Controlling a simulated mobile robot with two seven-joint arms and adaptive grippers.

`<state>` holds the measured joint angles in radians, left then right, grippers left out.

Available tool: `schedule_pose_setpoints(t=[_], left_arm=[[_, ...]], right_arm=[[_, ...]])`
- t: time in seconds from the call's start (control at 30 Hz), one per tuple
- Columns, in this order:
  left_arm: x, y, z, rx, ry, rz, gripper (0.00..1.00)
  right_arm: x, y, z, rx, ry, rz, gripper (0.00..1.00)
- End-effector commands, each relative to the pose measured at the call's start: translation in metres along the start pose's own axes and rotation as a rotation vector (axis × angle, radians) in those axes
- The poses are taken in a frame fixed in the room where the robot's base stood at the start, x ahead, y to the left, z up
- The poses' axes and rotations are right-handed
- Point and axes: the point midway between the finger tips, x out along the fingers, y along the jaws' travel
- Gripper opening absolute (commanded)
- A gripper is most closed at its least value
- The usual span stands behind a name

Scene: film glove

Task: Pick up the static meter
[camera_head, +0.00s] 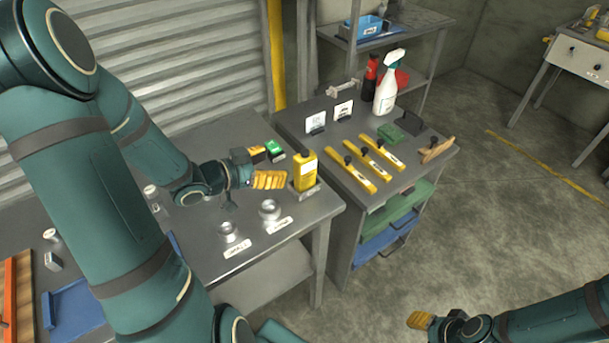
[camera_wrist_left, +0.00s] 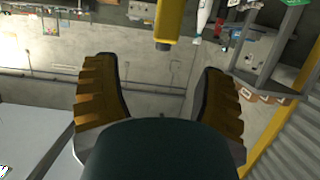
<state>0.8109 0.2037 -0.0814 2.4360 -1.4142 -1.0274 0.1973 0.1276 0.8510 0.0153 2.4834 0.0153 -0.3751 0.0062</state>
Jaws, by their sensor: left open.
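The static meter appears to be the yellow upright device with a dark top (camera_head: 305,171); it stands in a small grey holder at the right edge of the near table. In the left wrist view, a yellow body (camera_wrist_left: 169,22) shows at the top, ahead of and between the fingers. My left gripper (camera_head: 272,180) is just left of the yellow device, its yellow-padded fingers pointing at it. In the wrist view the left gripper (camera_wrist_left: 163,85) is open and empty. My right gripper (camera_head: 419,320) is low at the bottom right, over the floor; its opening is unclear.
A green-and-black box (camera_head: 274,150) lies behind my left gripper. Two metal ring pieces (camera_head: 269,209) with labels sit in front. The neighbouring cart (camera_head: 300,122) holds yellow bars (camera_head: 365,167), a green block (camera_head: 390,134) and a white spray bottle (camera_head: 387,88). Open floor lies to the right.

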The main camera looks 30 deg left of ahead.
Motion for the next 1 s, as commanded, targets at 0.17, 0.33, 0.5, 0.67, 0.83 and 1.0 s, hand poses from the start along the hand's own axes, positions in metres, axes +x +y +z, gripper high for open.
schedule_pose_setpoints(t=[0.17, 0.33, 0.5, 0.67, 0.83, 1.0], left_arm=[[0.034, 0.000, 0.001, 0.000, 0.000, 0.003, 0.71], [0.049, 0.000, 0.001, 0.001, -0.001, 0.001, 0.71], [0.061, -0.002, 0.000, 0.001, 0.001, 0.001, 0.71], [0.085, -0.006, -0.001, 0.000, 0.001, 0.002, 0.71], [0.101, -0.006, -0.001, 0.002, -0.001, 0.000, 0.71], [0.102, -0.006, -0.001, 0.002, -0.001, -0.001, 0.71]], right_arm=[[0.005, 0.002, 0.002, -0.001, -0.004, 0.000, 0.47], [0.006, 0.002, 0.003, -0.002, -0.006, -0.001, 0.47], [0.007, 0.003, 0.004, -0.003, -0.007, -0.001, 0.47], [0.009, 0.003, 0.005, -0.003, -0.009, -0.001, 0.47], [0.011, 0.004, 0.005, -0.004, -0.011, -0.001, 0.47], [0.011, 0.004, 0.006, -0.004, -0.011, -0.001, 0.47]])
